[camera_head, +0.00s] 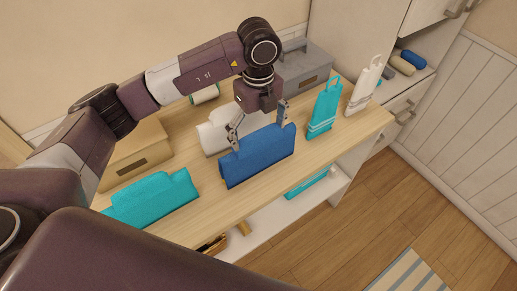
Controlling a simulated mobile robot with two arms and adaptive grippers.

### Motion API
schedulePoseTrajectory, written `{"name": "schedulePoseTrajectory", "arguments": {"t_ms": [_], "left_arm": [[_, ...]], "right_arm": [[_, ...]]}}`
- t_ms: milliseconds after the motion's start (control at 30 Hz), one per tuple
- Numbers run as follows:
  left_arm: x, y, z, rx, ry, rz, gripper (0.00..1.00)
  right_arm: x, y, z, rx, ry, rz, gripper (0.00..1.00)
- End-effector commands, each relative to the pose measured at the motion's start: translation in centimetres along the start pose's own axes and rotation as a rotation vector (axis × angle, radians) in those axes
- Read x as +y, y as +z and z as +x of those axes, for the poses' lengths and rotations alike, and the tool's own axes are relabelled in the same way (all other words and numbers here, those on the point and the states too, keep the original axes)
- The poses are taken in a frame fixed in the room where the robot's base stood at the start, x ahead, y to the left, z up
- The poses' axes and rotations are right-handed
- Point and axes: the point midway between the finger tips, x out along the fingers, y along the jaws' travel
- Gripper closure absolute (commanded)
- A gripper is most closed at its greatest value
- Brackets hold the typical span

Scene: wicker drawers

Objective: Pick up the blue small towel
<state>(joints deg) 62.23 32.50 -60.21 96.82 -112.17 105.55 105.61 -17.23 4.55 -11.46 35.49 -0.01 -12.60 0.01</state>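A blue folded towel (258,158) lies on the wooden tabletop (215,205), near its front edge. My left gripper (258,136) reaches down over it from behind. Its two fingers are spread apart along the towel's upper edge, one toward the left and one toward the right. Nothing is seen held between them. Whether the fingertips touch the towel cannot be told. A smaller dark blue roll (413,59) lies in the cabinet at the upper right, away from the gripper. My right gripper is not in view.
A turquoise folded towel (153,199) lies at the left. A white towel (214,133) is close behind the blue one. A tan box (137,153) and a grey box (307,68) stand behind.

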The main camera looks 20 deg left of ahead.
Motion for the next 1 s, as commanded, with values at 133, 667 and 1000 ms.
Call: {"name": "schedulePoseTrajectory", "arguments": {"t_ms": [133, 667, 1000], "left_arm": [[0.0, 0.0, 0.0, 0.0, -0.001, 0.0, 0.34], [-0.1, 0.0, -0.7, -0.001, -0.004, 0.0, 0.5], [-0.2, 0.1, -7.1, -0.005, -0.009, 0.001, 0.5]], "right_arm": [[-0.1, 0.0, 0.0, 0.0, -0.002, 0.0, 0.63], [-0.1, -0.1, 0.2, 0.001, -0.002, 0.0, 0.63], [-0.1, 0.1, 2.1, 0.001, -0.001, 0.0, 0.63]]}}
